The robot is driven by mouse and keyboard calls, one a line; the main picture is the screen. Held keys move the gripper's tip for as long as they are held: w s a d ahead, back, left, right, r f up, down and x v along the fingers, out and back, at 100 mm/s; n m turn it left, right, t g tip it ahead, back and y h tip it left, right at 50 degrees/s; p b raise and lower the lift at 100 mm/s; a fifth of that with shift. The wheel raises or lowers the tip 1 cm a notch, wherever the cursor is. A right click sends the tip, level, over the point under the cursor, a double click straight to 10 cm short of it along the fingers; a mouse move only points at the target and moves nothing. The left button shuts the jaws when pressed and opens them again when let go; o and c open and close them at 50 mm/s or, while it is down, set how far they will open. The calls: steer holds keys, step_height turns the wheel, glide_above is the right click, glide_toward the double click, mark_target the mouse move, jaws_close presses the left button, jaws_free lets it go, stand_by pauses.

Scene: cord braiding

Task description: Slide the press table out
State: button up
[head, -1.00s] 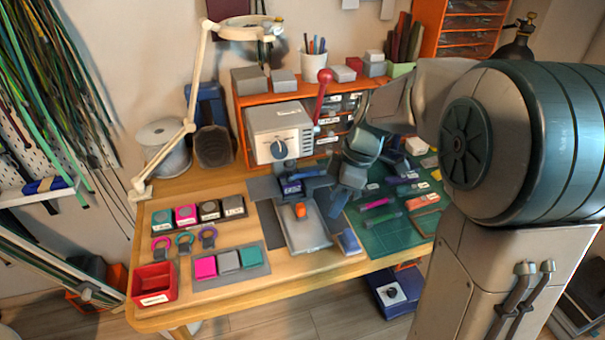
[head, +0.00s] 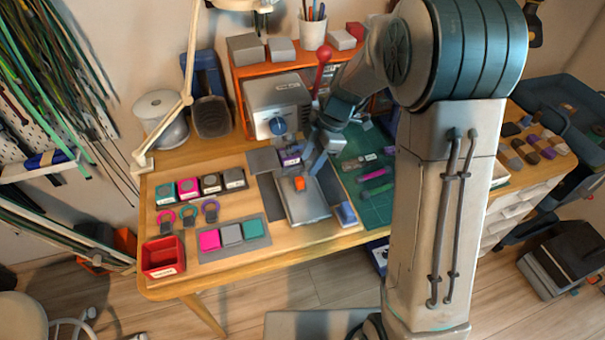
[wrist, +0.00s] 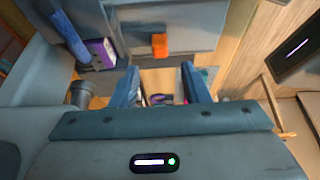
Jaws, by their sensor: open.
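The press (head: 280,105) is a grey box with a blue dial and a red-knobbed lever at the back of the workbench. Its press table (head: 305,208) is a flat grey metal plate in front of it, with an orange knob (head: 299,183) on it. My gripper (wrist: 160,72) is open, and nothing shows between its fingers. In the wrist view the orange knob (wrist: 159,45) lies just beyond the fingertips, roughly centred between them. In the head view my gripper is close behind and right of the knob, partly hidden by my arm. I cannot tell whether it touches.
A purple-fronted block (head: 290,158) sits by the press, close to my gripper. A green cutting mat (head: 376,207) lies right of the plate, with a blue block (head: 346,214) between them. Colour blocks on a grey mat (head: 230,233) and a red bin (head: 162,257) stand left.

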mark_target(301, 179)
steer(key=x, duration=0.6)
steer(key=shift+f, duration=0.15)
jaws_close()
